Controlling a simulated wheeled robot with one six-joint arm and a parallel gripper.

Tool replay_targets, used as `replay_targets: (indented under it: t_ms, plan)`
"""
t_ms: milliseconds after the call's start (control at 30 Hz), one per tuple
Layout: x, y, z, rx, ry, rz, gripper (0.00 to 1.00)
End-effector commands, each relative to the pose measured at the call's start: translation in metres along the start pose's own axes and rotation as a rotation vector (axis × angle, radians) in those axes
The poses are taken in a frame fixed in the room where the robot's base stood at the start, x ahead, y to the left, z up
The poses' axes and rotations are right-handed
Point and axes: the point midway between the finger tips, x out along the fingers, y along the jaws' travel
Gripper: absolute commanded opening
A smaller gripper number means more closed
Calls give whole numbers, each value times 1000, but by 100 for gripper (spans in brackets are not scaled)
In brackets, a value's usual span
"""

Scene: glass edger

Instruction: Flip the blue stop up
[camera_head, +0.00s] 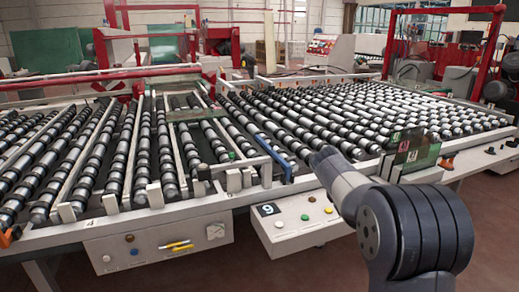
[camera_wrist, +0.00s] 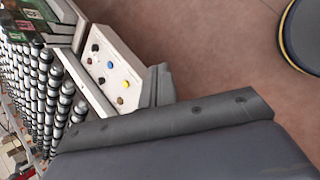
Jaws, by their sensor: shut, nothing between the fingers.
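The blue stop (camera_head: 273,157) is a narrow blue bar at the front edge of the roller table, near the middle of the head view. It slopes from upper left to lower right. I cannot make it out in the wrist view. My arm reaches in from the lower right of the head view, and its far end is to the right of the blue stop, apart from it in the picture. My gripper (camera_wrist: 160,86) shows in the wrist view as grey fingers, shut and empty, beside a white button box. Its fingertips are not clear in the head view.
The white button box (camera_head: 295,221) with coloured buttons hangs below the table's front edge, left of my arm. Labelled green glass pieces (camera_head: 415,151) stand right of my arm. A yellow-handled tool (camera_head: 176,246) is on the left box. Bare floor shows in the wrist view.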

Motion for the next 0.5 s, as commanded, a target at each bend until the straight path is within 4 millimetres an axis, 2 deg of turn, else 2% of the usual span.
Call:
replay_targets:
  t_ms: [33, 200, 400, 500]
  plan:
    - [20, 12, -13, -67, -28, 4, 0]
    - [70, 49, -45, -291, -128, 17, 0]
    - [119, 73, -76, -503, -232, 17, 0]
    - [134, 78, -86, -570, -267, 14, 0]
